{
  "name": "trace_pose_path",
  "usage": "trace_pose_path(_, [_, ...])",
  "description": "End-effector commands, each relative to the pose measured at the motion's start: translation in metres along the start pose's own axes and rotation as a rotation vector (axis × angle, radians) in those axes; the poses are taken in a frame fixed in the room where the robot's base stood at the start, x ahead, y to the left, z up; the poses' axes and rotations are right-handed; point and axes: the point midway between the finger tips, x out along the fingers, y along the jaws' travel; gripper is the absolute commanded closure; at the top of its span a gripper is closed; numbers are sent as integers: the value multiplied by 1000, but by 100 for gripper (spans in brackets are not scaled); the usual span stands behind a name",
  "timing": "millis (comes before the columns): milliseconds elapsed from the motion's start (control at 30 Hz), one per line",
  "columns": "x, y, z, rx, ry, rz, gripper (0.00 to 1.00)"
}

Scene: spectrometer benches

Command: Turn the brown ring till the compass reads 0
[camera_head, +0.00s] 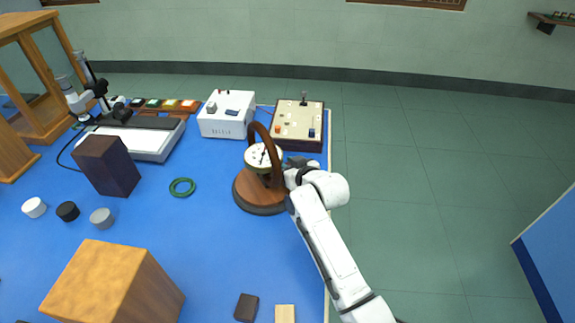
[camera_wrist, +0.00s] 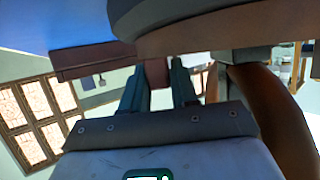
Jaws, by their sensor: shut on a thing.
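The brown ring (camera_head: 278,164) stands upright on a round wooden base (camera_head: 262,199) near the right edge of the blue bench. A pale round compass (camera_head: 257,157) with a dark pointer sits inside the ring; its reading is too small to tell. My gripper (camera_head: 290,167) is at the ring's right side, shut on it. In the wrist view, my two fingers (camera_wrist: 160,80) show with a gap between them, and the ring (camera_wrist: 275,115) curves down at the right. The exact contact is hard to see there. The base (camera_wrist: 190,35) spans the top of that view.
A beige-topped control box (camera_head: 299,120) and a white box (camera_head: 227,113) stand behind the ring. A green ring (camera_head: 182,187) lies to the left. A large wooden block (camera_head: 115,285) is at the front.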

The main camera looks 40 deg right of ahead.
Motion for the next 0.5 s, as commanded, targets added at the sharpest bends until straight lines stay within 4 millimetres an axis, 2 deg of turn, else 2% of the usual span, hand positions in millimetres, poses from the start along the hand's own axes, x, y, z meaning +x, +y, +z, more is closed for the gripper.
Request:
trace_pose_path(33, [0,0,0,0,0,0,88])
trace_pose_path(167, [0,0,0,0,0,0,100])
trace_pose_path(500, [0,0,0,0,0,1,100])
